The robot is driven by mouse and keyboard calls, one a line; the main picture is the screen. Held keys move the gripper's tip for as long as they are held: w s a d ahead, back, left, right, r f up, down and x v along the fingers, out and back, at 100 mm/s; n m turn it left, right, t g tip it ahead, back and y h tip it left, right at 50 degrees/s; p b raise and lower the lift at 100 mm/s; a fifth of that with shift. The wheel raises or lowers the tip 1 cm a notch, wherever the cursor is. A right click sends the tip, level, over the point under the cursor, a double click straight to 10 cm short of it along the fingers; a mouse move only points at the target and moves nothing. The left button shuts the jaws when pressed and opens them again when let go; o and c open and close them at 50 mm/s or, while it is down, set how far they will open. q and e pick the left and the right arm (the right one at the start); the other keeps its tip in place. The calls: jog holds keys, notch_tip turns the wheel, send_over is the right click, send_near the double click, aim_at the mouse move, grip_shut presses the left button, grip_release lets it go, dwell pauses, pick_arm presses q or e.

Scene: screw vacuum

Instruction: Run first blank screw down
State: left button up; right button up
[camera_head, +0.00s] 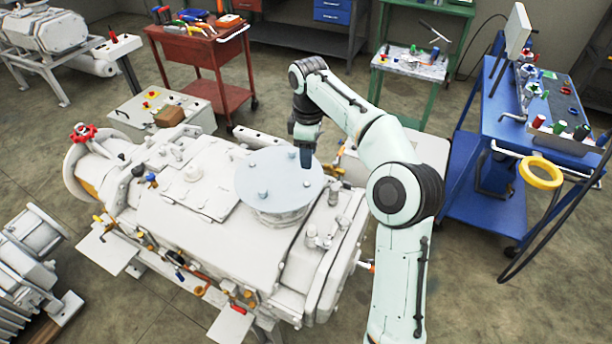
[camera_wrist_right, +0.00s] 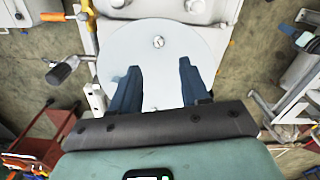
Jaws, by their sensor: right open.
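The pale round blank plate (camera_head: 279,180) lies on a round flange on top of the large white vacuum machine (camera_head: 190,190). One screw (camera_wrist_right: 158,42) shows beyond the fingertips. My left gripper is not in view.
A red tool cart (camera_head: 205,50) stands at the back left. A blue workbench (camera_head: 490,130) with a yellow ring (camera_head: 541,172) is on the right. A green table (camera_head: 410,65) stands behind. Valves and fittings line the machine's near side.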

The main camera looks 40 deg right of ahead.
aim_at(307, 184)
jog(key=f, duration=1)
jog(key=shift+w, duration=0.3)
jog(key=shift+r, duration=0.1)
grip_shut()
